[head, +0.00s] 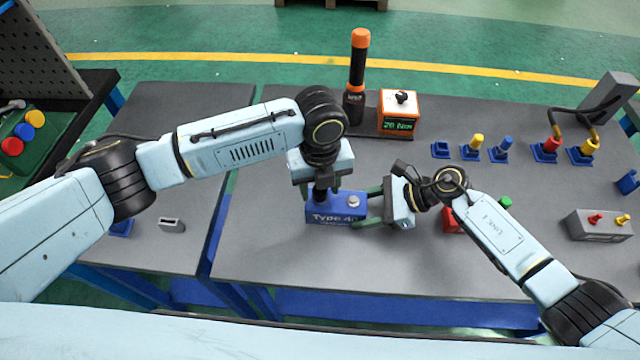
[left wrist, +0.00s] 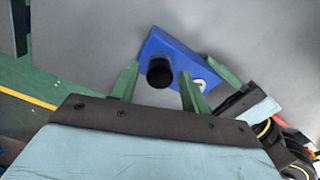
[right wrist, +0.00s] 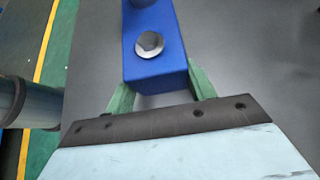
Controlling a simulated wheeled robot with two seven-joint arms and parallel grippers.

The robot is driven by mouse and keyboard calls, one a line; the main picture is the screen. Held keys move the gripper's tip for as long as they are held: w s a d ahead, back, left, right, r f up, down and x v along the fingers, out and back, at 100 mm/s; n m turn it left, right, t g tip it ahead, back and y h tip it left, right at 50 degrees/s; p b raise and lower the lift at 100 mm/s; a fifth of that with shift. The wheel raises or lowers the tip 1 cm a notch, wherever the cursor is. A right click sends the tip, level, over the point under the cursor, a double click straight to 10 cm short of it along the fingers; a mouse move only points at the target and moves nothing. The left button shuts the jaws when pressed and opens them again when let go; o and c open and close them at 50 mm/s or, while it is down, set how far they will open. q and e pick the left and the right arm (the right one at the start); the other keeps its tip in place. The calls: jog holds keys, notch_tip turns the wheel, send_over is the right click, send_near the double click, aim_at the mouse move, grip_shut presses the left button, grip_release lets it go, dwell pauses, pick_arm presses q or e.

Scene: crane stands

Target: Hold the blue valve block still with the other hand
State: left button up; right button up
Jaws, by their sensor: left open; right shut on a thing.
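The blue valve block (head: 335,214), lettered "Type 4", lies flat on the grey table. It has a silver round fitting (right wrist: 149,44) at its right end and a black knob (left wrist: 160,73) toward its other end. My right gripper (head: 368,205) is shut on the block's right end, one green finger on each side. My left gripper (head: 322,186) points down over the block with its fingers open. In the left wrist view the black knob sits between the left fingertips, with a gap visible. The left hand hides part of the knob in the head view.
Behind stand a black and orange tool (head: 357,75) and an orange box reading "20 Nm" (head: 398,118). Small blue-based pieces (head: 500,152) stand at back right. A red block (head: 452,222) lies by my right wrist. A grey switch box (head: 598,226) is far right.

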pick_arm(q)
jog(key=n, duration=1)
jog(key=shift+n, duration=0.4)
jog(key=n, duration=0.9)
jog(key=shift+n, duration=0.3)
jog(key=n, duration=0.5)
jog(key=shift+n, duration=0.4)
grip_shut()
jog(key=m, duration=0.5)
